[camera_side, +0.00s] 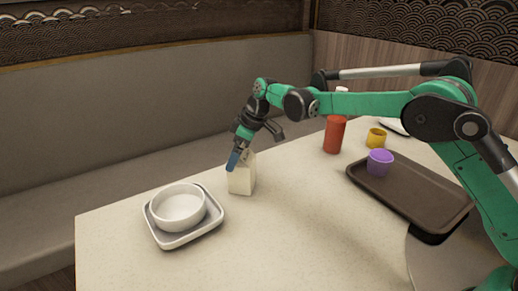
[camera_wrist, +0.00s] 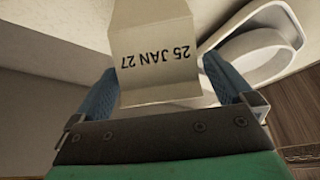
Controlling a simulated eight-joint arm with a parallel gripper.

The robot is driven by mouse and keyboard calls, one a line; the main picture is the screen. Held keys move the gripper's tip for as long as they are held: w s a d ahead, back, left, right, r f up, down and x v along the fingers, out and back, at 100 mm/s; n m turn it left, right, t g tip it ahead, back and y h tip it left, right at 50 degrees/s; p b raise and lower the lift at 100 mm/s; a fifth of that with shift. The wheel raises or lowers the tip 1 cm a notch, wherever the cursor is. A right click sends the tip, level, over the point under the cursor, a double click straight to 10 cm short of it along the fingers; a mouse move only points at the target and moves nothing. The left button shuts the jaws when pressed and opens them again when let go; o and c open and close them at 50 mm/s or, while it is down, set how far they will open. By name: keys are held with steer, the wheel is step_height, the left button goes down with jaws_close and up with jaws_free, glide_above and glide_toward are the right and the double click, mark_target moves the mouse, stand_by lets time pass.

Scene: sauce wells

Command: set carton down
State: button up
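The cream carton (camera_side: 241,178) stands upright at the middle of the pale table, left of the tray. I cannot see a gap under its base. My gripper (camera_side: 236,160) reaches down to its upper part from above, tilted. In the wrist view the carton's sloped top (camera_wrist: 155,70) carries the print "25 JAN 27", upside down. The carton's lower body is mostly hidden in the wrist view.
A white bowl (camera_side: 178,207) sits on a square white dish (camera_side: 207,228) left of the carton. A dark tray (camera_side: 425,208) with a purple cup (camera_side: 380,163) is at right. A red bottle (camera_side: 334,135) and yellow cup (camera_side: 376,138) stand behind. The table front is clear.

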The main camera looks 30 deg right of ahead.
steer(key=s+d+r+m+t+h, duration=0.1)
steer(key=s+d+r+m, duration=0.3)
steer(key=s+r, duration=0.7)
steer(key=s+d+f+m+t+h, duration=0.1)
steer(key=s+f+m, duration=0.1)
steer(key=s, duration=0.4)
steer(key=s+d+f+m+t+h, duration=0.1)
steer(key=s+d+f+m+t, duration=0.1)
steer(key=s, duration=0.5)
steer(key=shift+s+d+f+m, duration=0.15)
steer(key=shift+d+f+m, duration=0.1)
steer(key=shift+f+m, duration=0.3)
